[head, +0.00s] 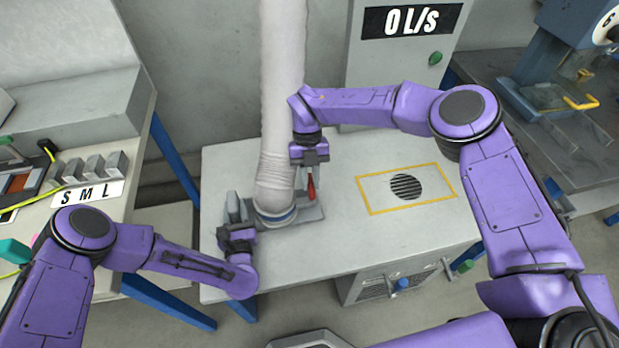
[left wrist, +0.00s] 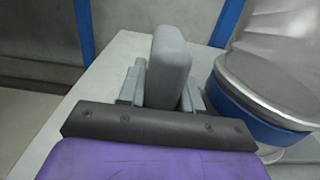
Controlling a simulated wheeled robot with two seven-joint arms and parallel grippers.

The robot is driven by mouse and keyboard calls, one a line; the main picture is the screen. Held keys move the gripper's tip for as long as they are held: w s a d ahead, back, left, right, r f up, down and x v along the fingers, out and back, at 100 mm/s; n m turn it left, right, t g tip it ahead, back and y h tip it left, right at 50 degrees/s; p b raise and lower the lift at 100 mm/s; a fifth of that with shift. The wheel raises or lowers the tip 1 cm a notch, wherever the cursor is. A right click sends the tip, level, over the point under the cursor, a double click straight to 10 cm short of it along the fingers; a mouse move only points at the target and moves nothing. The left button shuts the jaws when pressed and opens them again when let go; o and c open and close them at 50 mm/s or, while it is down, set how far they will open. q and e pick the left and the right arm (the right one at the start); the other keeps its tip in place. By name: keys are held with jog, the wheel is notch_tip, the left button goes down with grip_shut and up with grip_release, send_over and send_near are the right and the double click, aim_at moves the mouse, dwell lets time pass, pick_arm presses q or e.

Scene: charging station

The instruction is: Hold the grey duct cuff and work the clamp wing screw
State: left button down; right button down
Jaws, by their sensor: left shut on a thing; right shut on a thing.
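A pale duct (head: 283,90) comes down to the table, with a blue band (head: 276,218) around its foot. The blue band also shows at the right of the left wrist view (left wrist: 245,108). My left gripper (head: 238,228) is shut on a grey upright tab of the duct cuff (left wrist: 168,68), left of the duct foot. My right gripper (head: 310,164) points down on the right side of the duct. It is shut on the red wing screw (head: 311,188), just above the grey clamp base (head: 308,211). The screw's lower end is too small to make out.
The grey table (head: 340,235) has a yellow-framed round grille (head: 406,187) at right. Behind it stands a cabinet with a "0 L/s" display (head: 412,20). A bench with S, M, L blocks (head: 92,167) is at left, a machine (head: 565,65) at far right.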

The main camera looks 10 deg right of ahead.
jog(key=m+y, duration=0.1)
jog(key=m, duration=0.1)
jog(key=m+y, duration=0.1)
jog(key=m, duration=0.2)
jog(key=shift+d+m+t, duration=0.15)
jog(key=shift+m+t, duration=0.15)
jog(key=shift+t, duration=0.1)
dwell(0.3)
jog(key=c, duration=1)
grip_release()
jog(key=shift+c, duration=0.2)
jog(key=v, duration=1.2)
